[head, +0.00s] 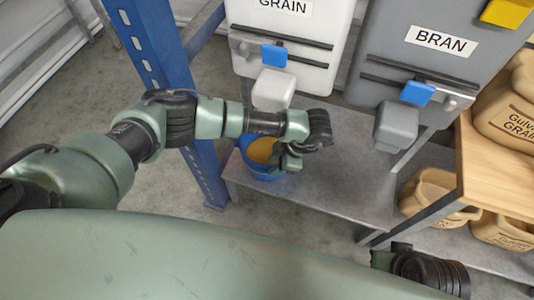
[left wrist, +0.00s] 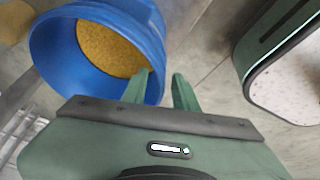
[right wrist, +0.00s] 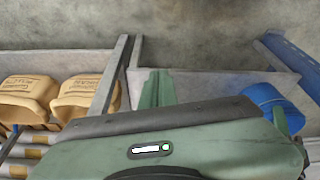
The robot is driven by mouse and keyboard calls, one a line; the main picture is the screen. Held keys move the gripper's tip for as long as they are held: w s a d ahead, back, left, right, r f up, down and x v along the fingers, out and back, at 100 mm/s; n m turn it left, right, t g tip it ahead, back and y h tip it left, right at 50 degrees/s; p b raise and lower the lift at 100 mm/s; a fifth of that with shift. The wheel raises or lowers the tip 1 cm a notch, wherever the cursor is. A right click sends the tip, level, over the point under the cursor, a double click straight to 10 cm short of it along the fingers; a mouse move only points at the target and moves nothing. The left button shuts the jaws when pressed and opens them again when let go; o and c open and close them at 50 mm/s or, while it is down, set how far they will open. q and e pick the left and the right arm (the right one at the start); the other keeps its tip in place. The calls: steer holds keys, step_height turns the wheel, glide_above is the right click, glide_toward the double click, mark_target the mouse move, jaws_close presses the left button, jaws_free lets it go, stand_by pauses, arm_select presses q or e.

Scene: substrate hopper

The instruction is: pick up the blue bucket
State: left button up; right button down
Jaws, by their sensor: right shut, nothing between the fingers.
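The blue bucket (head: 250,166) stands upright on the grey metal shelf (head: 330,185) below the GRAIN hopper, with yellow-brown grain inside. My left gripper (head: 284,160) is at the bucket's right side. In the left wrist view the fingers (left wrist: 161,85) are apart, one over the inside of the bucket (left wrist: 52,70) and one outside its wall; I see no firm grip on the rim. In the right wrist view my right gripper (right wrist: 157,80) is shut and empty, and the bucket (right wrist: 272,104) shows at the right, away from it.
The GRAIN hopper (head: 290,45) and BRAN hopper (head: 425,50) hang above the shelf, their spouts close to my left arm. A blue post (head: 165,60) stands at left. Tan containers (head: 430,195) and a wooden shelf (head: 500,165) are at right. The shelf right of the bucket is clear.

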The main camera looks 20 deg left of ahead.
mark_target(267, 170)
arm_select(q)
steer(key=b+x, duration=0.1)
steer(key=x, duration=0.3)
steer(key=shift+s+a, duration=0.1)
steer(key=shift+s, duration=0.05)
steer(key=shift+a+f, duration=0.25)
steer(key=shift+f, duration=0.1)
jaws_close()
arm_select(e)
steer(key=shift+w+a+f+t, duration=0.15)
steer(key=shift+w+t, duration=0.05)
steer(key=shift+w, duration=0.25)
steer(key=shift+w+a+f+t, duration=0.1)
steer(key=shift+w+t, duration=0.1)
steer(key=shift+w, duration=0.2)
arm_select(q)
steer(key=shift+r, duration=0.1)
